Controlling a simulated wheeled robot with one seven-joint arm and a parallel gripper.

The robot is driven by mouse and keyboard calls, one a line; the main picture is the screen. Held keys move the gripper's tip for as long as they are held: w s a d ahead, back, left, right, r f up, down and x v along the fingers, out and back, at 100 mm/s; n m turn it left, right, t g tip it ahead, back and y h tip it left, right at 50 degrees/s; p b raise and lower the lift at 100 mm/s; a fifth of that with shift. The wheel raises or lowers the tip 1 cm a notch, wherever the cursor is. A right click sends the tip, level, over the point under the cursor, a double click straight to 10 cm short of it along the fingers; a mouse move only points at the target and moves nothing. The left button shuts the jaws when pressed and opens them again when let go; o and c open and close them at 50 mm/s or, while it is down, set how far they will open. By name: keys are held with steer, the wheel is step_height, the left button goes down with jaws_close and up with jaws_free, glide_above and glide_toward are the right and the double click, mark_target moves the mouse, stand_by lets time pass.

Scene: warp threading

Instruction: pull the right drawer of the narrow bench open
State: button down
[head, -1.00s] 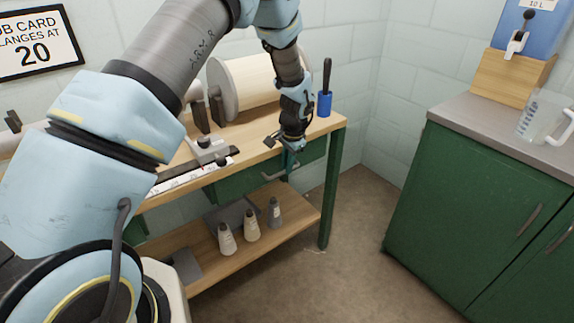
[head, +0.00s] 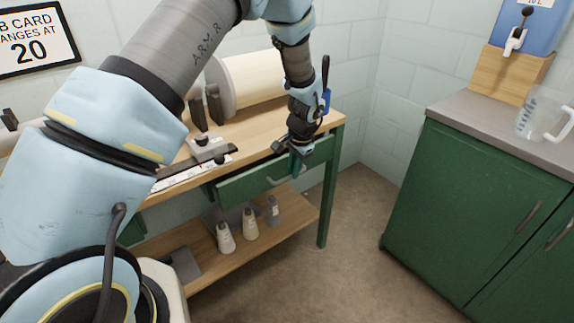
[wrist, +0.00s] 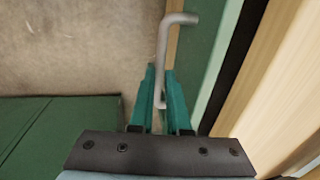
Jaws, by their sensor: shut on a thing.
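The narrow bench (head: 262,133) has a wooden top and green legs. Its right drawer (head: 245,185) has a green front that stands out from under the bench top, partly open. My gripper (head: 295,168) is at the drawer front, with its teal fingers shut on the metal bar handle (head: 277,181). In the wrist view the handle (wrist: 163,50) runs up from between the fingertips (wrist: 160,88), beside the green drawer front (wrist: 201,50). The inside of the drawer is mostly hidden by my wrist and the bench top.
Several bottles (head: 249,224) stand on the bench's lower shelf (head: 230,258). A big pale roller (head: 255,78) and a blue cup (head: 326,100) are on the bench top. A green cabinet (head: 470,210) stands at the right, with free floor (head: 340,240) between.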

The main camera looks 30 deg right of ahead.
steer(key=s+d+b, duration=0.1)
steer(key=s+d, duration=0.1)
steer(key=s, duration=1.2)
steer(key=shift+s+d+b, duration=0.35)
steer(key=shift+d, duration=0.05)
steer(key=c, duration=1.2)
jaws_free()
steer(key=shift+o, duration=0.2)
steer(key=shift+r, duration=0.1)
step_height(320, 180, up, 10)
steer(key=s+b, duration=0.1)
steer(key=s, duration=0.1)
steer(key=shift+d+r, duration=0.2)
steer(key=shift+w, duration=0.1)
